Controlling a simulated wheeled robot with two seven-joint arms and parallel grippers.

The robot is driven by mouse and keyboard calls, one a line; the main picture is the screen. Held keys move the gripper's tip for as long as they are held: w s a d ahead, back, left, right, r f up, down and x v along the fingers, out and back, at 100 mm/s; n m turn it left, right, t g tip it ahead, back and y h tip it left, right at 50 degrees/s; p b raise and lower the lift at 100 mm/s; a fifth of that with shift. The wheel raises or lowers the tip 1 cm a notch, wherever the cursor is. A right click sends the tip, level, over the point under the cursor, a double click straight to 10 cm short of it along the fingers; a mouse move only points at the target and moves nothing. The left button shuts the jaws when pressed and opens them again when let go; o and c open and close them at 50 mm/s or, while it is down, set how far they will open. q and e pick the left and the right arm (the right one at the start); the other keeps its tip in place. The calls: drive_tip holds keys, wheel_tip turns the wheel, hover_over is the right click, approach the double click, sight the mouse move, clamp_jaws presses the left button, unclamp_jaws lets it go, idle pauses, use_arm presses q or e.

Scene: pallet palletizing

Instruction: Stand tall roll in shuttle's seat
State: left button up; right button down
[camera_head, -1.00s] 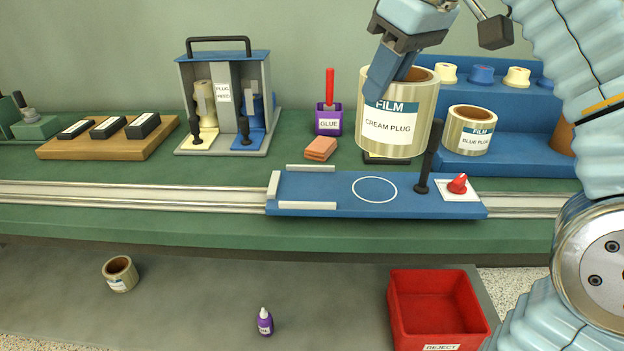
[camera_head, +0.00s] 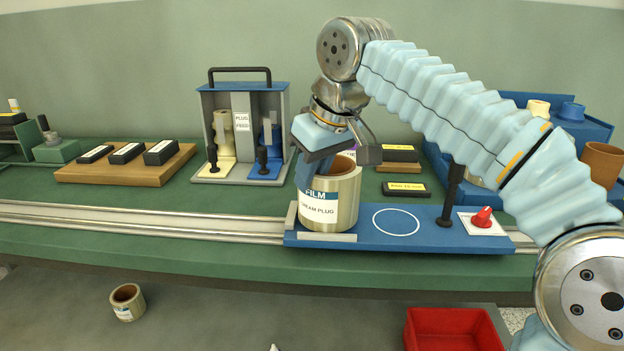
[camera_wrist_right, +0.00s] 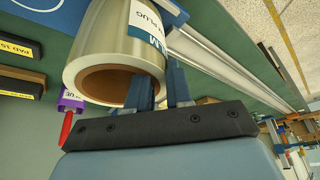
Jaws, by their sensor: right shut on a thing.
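The tall film roll (camera_head: 331,200), labelled "CREAM PLUG", is upright at the left end of the blue shuttle (camera_head: 437,236), between the pale seat rails. Whether its base rests fully on the shuttle I cannot tell. My right gripper (camera_head: 309,168) is shut on the roll's wall from above, at its left side. In the right wrist view the roll (camera_wrist_right: 115,55) shows its brown core, with the gripper's fingers (camera_wrist_right: 160,90) astride the wall. My left gripper is not in view.
The shuttle sits on metal rails (camera_head: 130,220) and carries a black post (camera_head: 451,195) and a red knob (camera_head: 484,217). A plug feed stand (camera_head: 242,130) is behind on the left. A red bin (camera_head: 453,329) and a small roll (camera_head: 127,302) are below.

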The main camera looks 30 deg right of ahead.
drive_tip(key=shift+f, duration=0.25)
drive_tip(key=shift+f, duration=0.15)
drive_tip(key=c, duration=1)
unclamp_jaws()
drive_tip(key=shift+c, duration=0.2)
drive_tip(key=shift+r, duration=0.25)
drive_tip(key=p+v, duration=0.2)
drive_tip(key=v, duration=1)
drive_tip(key=shift+f, duration=0.1)
